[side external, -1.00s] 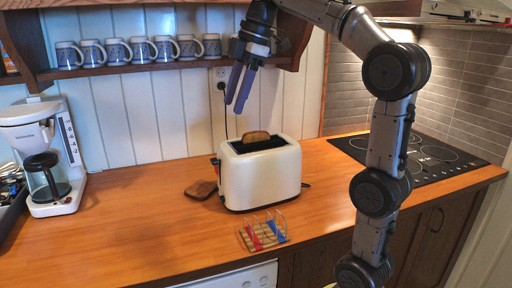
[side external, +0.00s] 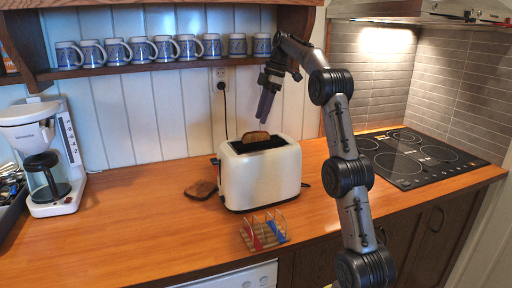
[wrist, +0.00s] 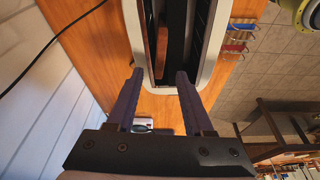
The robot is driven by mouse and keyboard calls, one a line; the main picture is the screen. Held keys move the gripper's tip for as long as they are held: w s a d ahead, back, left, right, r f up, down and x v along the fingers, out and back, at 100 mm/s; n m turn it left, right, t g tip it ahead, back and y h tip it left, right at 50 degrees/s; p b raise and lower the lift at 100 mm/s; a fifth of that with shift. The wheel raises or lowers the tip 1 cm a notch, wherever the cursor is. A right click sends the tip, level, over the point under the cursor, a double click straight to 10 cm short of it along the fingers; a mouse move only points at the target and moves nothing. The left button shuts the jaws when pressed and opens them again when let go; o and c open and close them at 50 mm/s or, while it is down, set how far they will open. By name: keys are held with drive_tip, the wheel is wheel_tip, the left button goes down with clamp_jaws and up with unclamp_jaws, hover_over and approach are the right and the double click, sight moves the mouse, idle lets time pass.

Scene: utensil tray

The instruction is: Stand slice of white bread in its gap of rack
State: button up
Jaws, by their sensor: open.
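A tan slice of bread (side external: 256,137) stands in the white toaster (side external: 262,178), with its top edge showing above the slot. In the wrist view a brown slice (wrist: 162,52) shows in one slot of the toaster (wrist: 211,48). I cannot tell surely that it is the white bread. The small wire rack (side external: 265,239), with a red and a blue marked part, stands on the counter in front of the toaster; it also shows in the wrist view (wrist: 238,40). My gripper (side external: 265,112) is open and empty, pointing down above the toaster, apart from the bread.
A dark brown slice (side external: 201,190) lies flat on the counter left of the toaster. A shelf with several mugs (side external: 160,48) hangs behind my gripper. A coffee maker (side external: 45,160) stands at left, a cooktop (side external: 415,155) at right. The counter between coffee maker and rack is clear.

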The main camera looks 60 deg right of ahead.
sight(254, 136)
drive_tip(key=shift+x, duration=2.65)
drive_tip(key=shift+c, duration=0.4)
clamp_jaws()
